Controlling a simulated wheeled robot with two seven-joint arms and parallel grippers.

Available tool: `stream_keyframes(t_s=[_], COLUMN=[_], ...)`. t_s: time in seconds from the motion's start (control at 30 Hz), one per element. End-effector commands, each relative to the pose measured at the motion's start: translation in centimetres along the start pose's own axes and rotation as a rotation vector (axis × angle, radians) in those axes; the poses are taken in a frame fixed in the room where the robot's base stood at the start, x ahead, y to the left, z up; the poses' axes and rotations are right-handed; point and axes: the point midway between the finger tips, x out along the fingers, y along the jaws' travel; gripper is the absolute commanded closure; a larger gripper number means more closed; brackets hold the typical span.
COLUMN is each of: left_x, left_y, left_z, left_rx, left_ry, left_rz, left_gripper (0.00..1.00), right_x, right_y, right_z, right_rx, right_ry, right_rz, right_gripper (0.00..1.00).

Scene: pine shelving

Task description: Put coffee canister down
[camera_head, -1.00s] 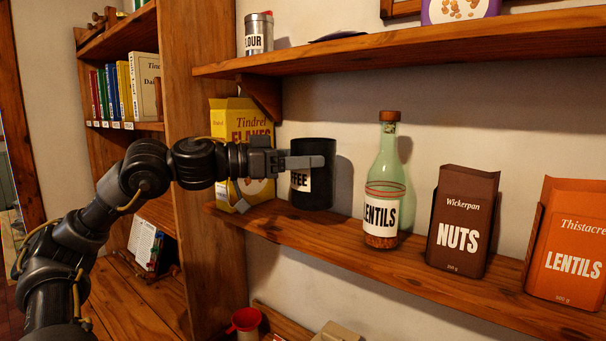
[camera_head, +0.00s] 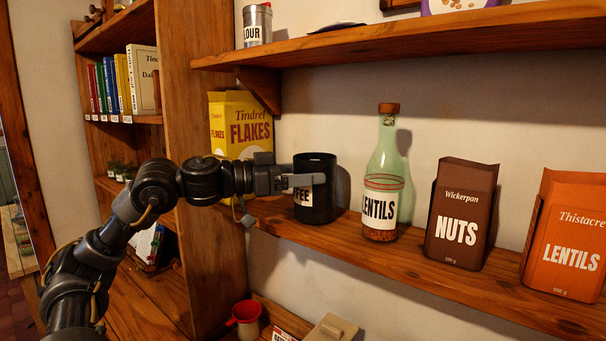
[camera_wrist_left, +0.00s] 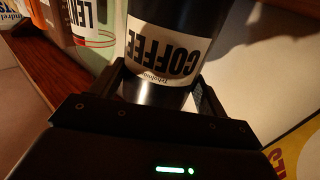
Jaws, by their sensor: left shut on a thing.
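The coffee canister (camera_head: 316,206) is a black open-topped cylinder with a white label. It is upright at the middle shelf (camera_head: 420,262), between the yellow flakes box (camera_head: 240,128) and the green lentils bottle (camera_head: 384,185). Whether its base touches the shelf I cannot tell. My left gripper (camera_head: 306,182) reaches in from the left and is shut on the canister's side. In the left wrist view the canister (camera_wrist_left: 172,45) stands between the two fingers, its label upside down in that picture. My right gripper is not in view.
A brown nuts box (camera_head: 462,215) and an orange lentils box (camera_head: 568,240) stand further right on the shelf. A flour tin (camera_head: 257,26) stands on the upper shelf (camera_head: 430,38). The lentils bottle is close beside the canister.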

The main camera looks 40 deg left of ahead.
Motion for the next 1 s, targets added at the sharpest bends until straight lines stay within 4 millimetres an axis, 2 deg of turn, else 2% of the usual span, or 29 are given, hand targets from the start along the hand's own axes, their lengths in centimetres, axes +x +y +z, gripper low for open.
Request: stream_keyframes(t_s=[0.07,0.1,0.27,0.6,0.67,0.77,1.0], left_x=[0.0,0.0,0.0,0.0,-0.4,-1.8,-6.9], left_y=[0.0,0.0,0.0,0.0,0.0,0.0,0.0], left_z=[0.2,0.3,0.3,-0.3,0.2,0.6,0.6], left_rx=[0.001,0.000,0.000,0.000,0.000,0.002,0.001], left_ry=[0.004,-0.001,-0.001,-0.001,0.002,0.003,0.005], left_rz=[0.000,0.000,0.000,0.000,0.000,0.000,-0.002], left_gripper=[0.68,0.22,0.03,0.03,0.03,0.03,0.03], right_x=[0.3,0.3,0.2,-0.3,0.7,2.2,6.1], right_y=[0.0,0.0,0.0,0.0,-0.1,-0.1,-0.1], right_z=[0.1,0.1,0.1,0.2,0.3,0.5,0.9], right_rx=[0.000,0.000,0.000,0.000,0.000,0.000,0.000], right_ry=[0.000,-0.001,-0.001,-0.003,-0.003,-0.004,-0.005], right_rz=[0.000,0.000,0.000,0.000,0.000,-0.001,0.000], right_gripper=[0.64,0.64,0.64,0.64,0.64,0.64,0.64])
